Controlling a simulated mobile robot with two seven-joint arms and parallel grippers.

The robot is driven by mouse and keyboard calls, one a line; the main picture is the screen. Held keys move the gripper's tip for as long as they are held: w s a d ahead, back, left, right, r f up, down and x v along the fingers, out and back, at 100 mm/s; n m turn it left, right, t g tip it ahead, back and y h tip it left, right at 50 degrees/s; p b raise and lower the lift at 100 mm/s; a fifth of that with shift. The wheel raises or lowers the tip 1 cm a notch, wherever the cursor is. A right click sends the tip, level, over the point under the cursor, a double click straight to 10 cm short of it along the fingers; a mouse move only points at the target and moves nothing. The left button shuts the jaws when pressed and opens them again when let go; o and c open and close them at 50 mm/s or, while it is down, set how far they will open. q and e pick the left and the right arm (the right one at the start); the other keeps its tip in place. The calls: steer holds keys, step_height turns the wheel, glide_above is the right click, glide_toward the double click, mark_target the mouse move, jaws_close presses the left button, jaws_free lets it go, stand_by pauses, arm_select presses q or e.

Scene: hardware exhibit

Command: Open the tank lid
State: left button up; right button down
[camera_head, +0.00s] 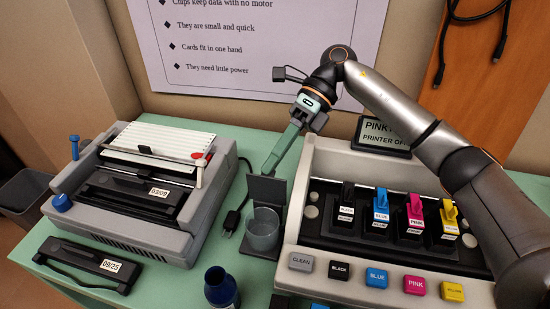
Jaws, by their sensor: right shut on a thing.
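A small clear round tank (263,229) stands in a dark holder just left of the printer. A dark flat plate (267,191) stands upright behind the tank; it looks like the tank's lid, but I cannot see a hinge. My right gripper (268,172) reaches down from the upper right. Its fingertips are shut at the plate's top edge; the exact grip is too small to see. Black (346,206), blue (380,212), pink (415,216) and yellow (449,220) ink tanks sit in the printer, away from the gripper. My left gripper is not in view.
The printer (303,217) has a row of coloured buttons along its front. A grey machine (142,238) and a black cartridge (88,262) stand at left. A dark blue bottle (220,287) stands in front of the tank. A black cable (236,205) lies left of the plate.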

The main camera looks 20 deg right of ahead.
steer(key=c, duration=1)
jaws_free()
step_height(320, 180, down, 2)
steer(key=shift+w+d+f, duration=0.1)
steer(key=shift+o, duration=0.2)
steer(key=v, duration=0.8)
steer(key=p+v, duration=0.1)
steer(key=v, duration=0.4)
steer(key=shift+a+r, duration=0.35)
